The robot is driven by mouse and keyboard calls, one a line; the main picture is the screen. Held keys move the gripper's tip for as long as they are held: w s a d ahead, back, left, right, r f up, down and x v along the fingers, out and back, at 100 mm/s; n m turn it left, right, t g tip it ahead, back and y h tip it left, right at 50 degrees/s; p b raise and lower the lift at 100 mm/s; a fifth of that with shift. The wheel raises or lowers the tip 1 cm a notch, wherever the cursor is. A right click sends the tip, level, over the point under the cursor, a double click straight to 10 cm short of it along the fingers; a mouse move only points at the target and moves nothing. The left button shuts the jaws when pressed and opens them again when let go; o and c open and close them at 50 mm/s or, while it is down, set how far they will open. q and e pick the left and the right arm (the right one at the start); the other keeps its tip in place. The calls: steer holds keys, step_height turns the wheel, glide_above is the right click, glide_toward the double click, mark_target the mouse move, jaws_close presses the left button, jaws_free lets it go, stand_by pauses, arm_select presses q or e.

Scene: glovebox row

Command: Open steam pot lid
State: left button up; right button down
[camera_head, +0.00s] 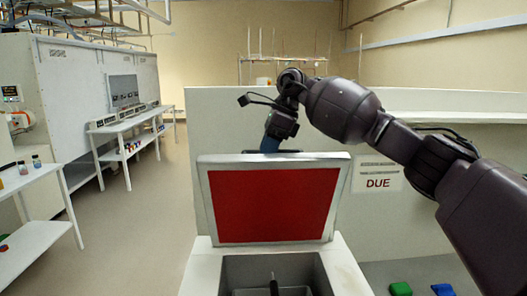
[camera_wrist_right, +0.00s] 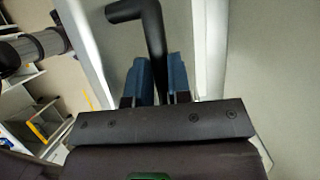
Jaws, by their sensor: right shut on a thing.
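The steam pot lid (camera_head: 274,205) is a red panel in a pale frame, standing nearly upright at the back of the pot. The pot (camera_head: 212,272) is a white box at the bottom of the head view, with an open grey cavity. My right gripper (camera_head: 271,144) is behind the lid's top edge. In the right wrist view my blue fingers (camera_wrist_right: 155,82) are shut on the black bent handle (camera_wrist_right: 150,22) of the lid. The head view shows only a little of the handle, and the lid hides the rest. My left gripper is not in view.
A pale wall panel with a DUE sign (camera_head: 378,182) stands behind the pot. Green (camera_head: 400,289) and blue (camera_head: 443,290) blocks lie at the lower right. White tables (camera_head: 30,190) stand at the left, with clear floor (camera_head: 140,225) between. A dark upright rod (camera_head: 274,285) shows in the cavity.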

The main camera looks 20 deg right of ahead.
steer(key=w+d+f, duration=0.1)
steer(key=w+d, duration=0.1)
steer(key=w, duration=0.7)
steer(key=shift+d+f+p, duration=0.35)
steer(key=shift+f, duration=0.05)
stand_by(0.4)
steer(key=shift+w, duration=0.2)
stand_by(0.4)
steer(key=c, duration=1.1)
jaws_free()
steer(key=shift+w+d, duration=0.1)
steer(key=shift+o, duration=0.2)
steer(key=shift+r, duration=0.1)
steer(key=shift+r, duration=0.1)
